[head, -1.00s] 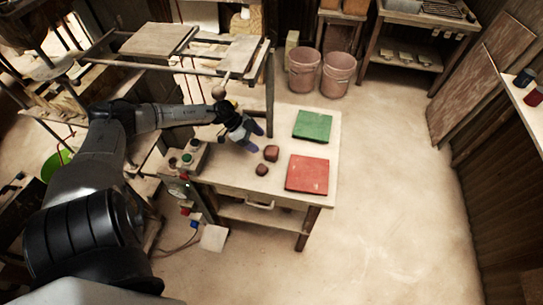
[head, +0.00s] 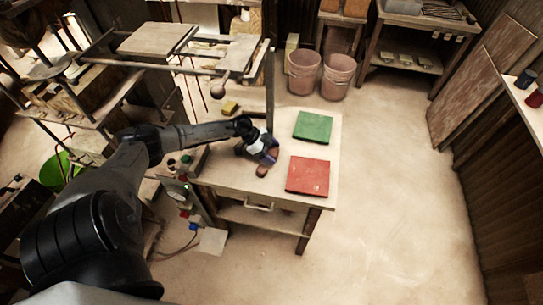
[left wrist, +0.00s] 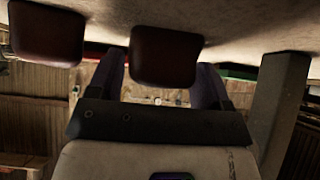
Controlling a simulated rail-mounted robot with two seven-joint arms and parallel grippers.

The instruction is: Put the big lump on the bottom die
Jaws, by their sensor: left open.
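The big lump (head: 273,156), brown and mostly hidden by my gripper in the head view, sits on the wooden table. In the left wrist view a dark red-brown lump (left wrist: 165,55), seemingly this one, lies between the two fingers. My left gripper (head: 269,158) is open, low over the table, its fingers on either side of that lump; whether they touch it I cannot tell. The small lump (head: 262,171) lies just beside the gripper, and appears at upper left in the wrist view (left wrist: 47,33). I cannot make out the bottom die for sure. My right gripper is not in view.
A green square (head: 313,127) and a red square (head: 308,175) lie on the table's right side. A frame with rails and boards (head: 158,39) stands behind. Buckets (head: 338,76) stand on the floor; floor on the right is clear.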

